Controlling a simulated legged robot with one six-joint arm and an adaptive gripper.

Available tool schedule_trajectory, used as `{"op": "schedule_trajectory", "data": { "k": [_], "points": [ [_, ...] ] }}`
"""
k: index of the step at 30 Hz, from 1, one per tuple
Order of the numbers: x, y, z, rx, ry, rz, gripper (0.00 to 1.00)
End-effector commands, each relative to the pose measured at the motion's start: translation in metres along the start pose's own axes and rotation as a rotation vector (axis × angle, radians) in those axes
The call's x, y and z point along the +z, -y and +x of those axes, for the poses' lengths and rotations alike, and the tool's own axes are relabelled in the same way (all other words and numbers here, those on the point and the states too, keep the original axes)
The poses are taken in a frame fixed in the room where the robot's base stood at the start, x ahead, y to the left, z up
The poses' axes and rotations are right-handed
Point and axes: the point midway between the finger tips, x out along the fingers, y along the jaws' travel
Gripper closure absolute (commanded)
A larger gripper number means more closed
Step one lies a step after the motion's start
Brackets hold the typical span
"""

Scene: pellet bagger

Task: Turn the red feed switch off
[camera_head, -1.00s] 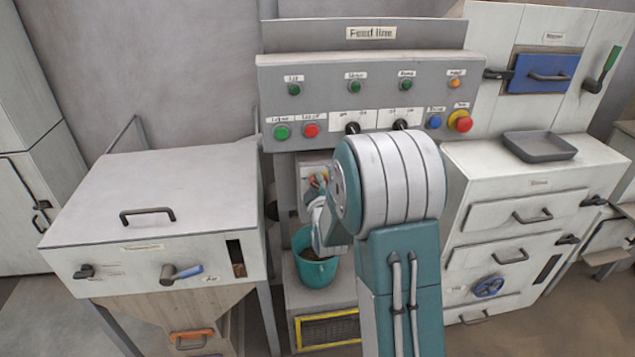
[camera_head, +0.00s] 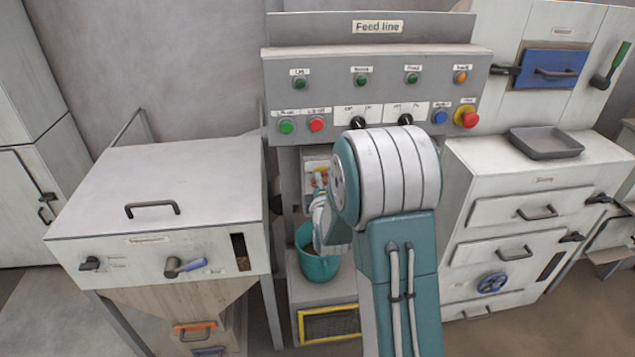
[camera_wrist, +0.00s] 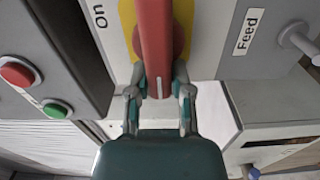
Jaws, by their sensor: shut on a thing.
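The red feed switch (camera_wrist: 157,35) is a long red handle on a yellow plate (camera_wrist: 127,18) in the wrist view. The plate sits on a grey box with the labels "On" and "Feed". My gripper (camera_wrist: 160,82) is shut on the lower end of the handle, one finger on each side. In the head view the switch box (camera_head: 312,163) is below the control panel, and my arm hides most of it. My gripper there is partly hidden beside the box.
The "Feed line" panel (camera_head: 375,65) with several buttons and knobs is above my arm. A teal bucket (camera_head: 318,268) stands below the switch box. A lidded bin (camera_head: 165,187) is at left, and a drawer cabinet (camera_head: 490,225) with a grey tray (camera_head: 546,143) is at right.

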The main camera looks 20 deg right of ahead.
Motion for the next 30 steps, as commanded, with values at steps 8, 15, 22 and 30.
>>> {"op": "schedule_trajectory", "data": {
  "k": [8,15,22,30],
  "points": [
    [0.0017,0.0079,-0.0023,-0.020,0.004,-0.025,1.00],
    [0.0017,0.0079,-0.0023,-0.020,0.004,-0.026,1.00],
    [0.0014,0.0058,-0.0018,-0.014,0.003,-0.025,0.37],
    [0.0008,0.0028,-0.0023,-0.007,0.001,-0.025,0.37]
  ]
}}
